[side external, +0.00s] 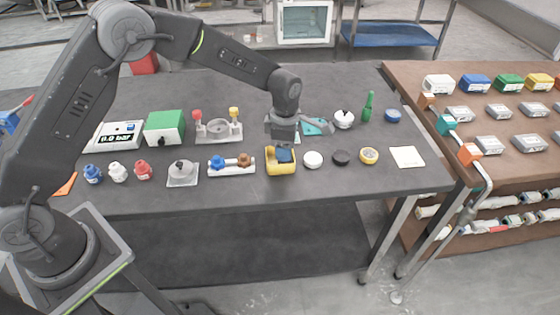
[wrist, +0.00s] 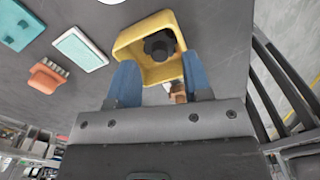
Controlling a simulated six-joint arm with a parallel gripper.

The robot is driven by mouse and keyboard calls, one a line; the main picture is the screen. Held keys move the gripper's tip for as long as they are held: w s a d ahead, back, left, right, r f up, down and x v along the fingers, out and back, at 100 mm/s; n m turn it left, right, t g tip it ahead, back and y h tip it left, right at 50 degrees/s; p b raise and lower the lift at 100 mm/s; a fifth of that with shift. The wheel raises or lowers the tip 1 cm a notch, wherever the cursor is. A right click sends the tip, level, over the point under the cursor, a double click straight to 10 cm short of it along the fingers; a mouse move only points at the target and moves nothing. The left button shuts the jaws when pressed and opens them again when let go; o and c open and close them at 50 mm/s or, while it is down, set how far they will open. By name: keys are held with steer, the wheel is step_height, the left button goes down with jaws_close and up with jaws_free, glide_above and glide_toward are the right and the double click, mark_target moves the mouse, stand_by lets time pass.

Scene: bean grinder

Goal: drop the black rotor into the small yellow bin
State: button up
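The small yellow bin (side external: 281,168) stands near the front middle of the dark table; it also shows at the top of the wrist view (wrist: 126,42). The black rotor (wrist: 160,44) is inside the bin in the wrist view, seen from above. In the side view the rotor is hidden by the bin and fingers. My gripper (side external: 284,154) points down over the bin with its blue fingertips at the bin's mouth. In the wrist view my gripper (wrist: 162,62) is open, its fingers apart on either side, with the rotor beyond the tips and no visible grip on it.
A white tray (side external: 230,172) with blue and brown knobs stands just left of the bin. A white disc (side external: 313,159), a black disc (side external: 341,157) and a yellow round part (side external: 369,155) lie to its right. A teal pad (side external: 318,126) lies behind. The table's front strip is clear.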

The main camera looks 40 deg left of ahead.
step_height(320, 180, up, 14)
stand_by(0.7)
steer(key=s+a+r+m+t, duration=0.2)
steer(key=s+a+r+m, duration=0.1)
steer(key=s+r+m, duration=0.3)
steer(key=s+a+r+m+t, duration=0.1)
steer(key=s+a+r+m, duration=0.1)
steer(key=s+r+m, duration=0.55)
steer(key=s+a+f+m+t, duration=0.1)
steer(key=s+f+m, duration=0.1)
steer(key=s+m, duration=0.3)
steer(key=s+a+f+m+t, duration=0.1)
steer(key=s+m, duration=0.4)
steer(key=s, duration=0.6)
steer(key=shift+s+a+f+t, duration=0.15)
steer(key=shift+a+f+t, duration=0.3)
steer(key=shift+f, duration=0.7)
steer(key=shift+a+m, duration=0.1)
steer(key=shift+m, duration=0.15)
